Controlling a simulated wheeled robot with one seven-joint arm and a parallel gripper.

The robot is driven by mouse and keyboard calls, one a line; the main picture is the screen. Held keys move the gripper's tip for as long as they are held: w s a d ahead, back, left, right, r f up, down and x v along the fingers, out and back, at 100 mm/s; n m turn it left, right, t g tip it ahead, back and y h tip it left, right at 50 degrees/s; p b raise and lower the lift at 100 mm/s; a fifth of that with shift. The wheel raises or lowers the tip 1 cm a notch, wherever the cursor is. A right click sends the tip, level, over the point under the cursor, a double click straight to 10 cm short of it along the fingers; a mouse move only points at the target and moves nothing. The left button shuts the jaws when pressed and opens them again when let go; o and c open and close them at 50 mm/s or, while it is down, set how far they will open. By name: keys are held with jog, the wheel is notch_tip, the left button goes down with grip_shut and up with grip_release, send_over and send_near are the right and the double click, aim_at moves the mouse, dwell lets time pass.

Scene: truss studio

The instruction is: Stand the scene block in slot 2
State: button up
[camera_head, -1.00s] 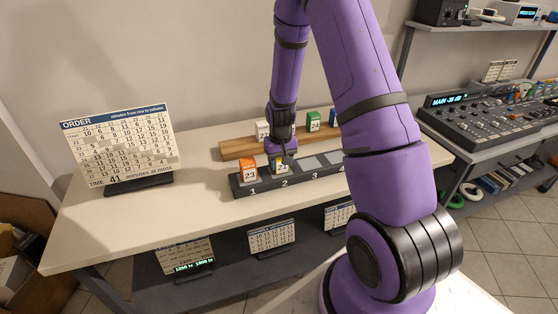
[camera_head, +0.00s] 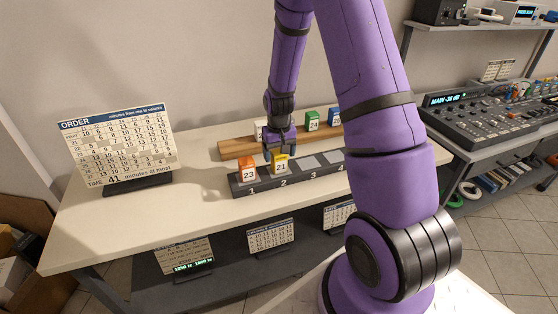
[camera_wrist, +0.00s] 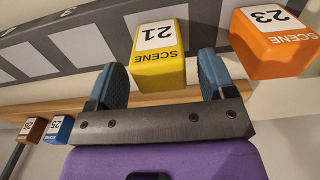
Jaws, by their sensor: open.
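The yellow scene block 21 (camera_head: 280,166) stands upright in slot 2 of the dark numbered rack (camera_head: 310,179). The orange scene block 23 (camera_head: 247,171) stands in slot 1. In the wrist view, the yellow block (camera_wrist: 160,58) and the orange block (camera_wrist: 272,45) show their labels upside down. My gripper (camera_head: 279,152) is open and empty, just above and behind the yellow block. In the wrist view, its two blue fingertips (camera_wrist: 164,76) are spread wider than the yellow block and apart from it. Slot 3 (camera_head: 308,163) is bare.
Behind the rack, a wooden shelf strip (camera_head: 238,147) holds a white-faced block, the green block 24 (camera_head: 312,120) and a blue block (camera_head: 334,115). An ORDER board (camera_head: 118,146) stands at the left. The table front left is clear. My arm hides the rack's right end.

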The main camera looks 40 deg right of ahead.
notch_tip(320, 180, up, 9)
jog(key=shift+f, duration=0.2)
jog(key=s+a+r+n+t, duration=0.1)
jog(key=s+a+r, duration=0.35)
jog(key=r, duration=0.45)
jog(key=s+a+r+n+t, duration=0.1)
jog(key=s+a+r+t, duration=0.15)
jog(key=s+r, duration=0.45)
jog(key=s+a+r+t, duration=0.1)
jog(key=s+a+r, duration=0.2)
jog(key=s+r, duration=0.2)
jog(key=s+a+r+n, duration=0.1)
jog(key=s+a+r, duration=0.2)
jog(key=s, duration=0.7)
jog(key=shift+r+t, duration=0.35)
jog(key=shift+r, duration=0.55)
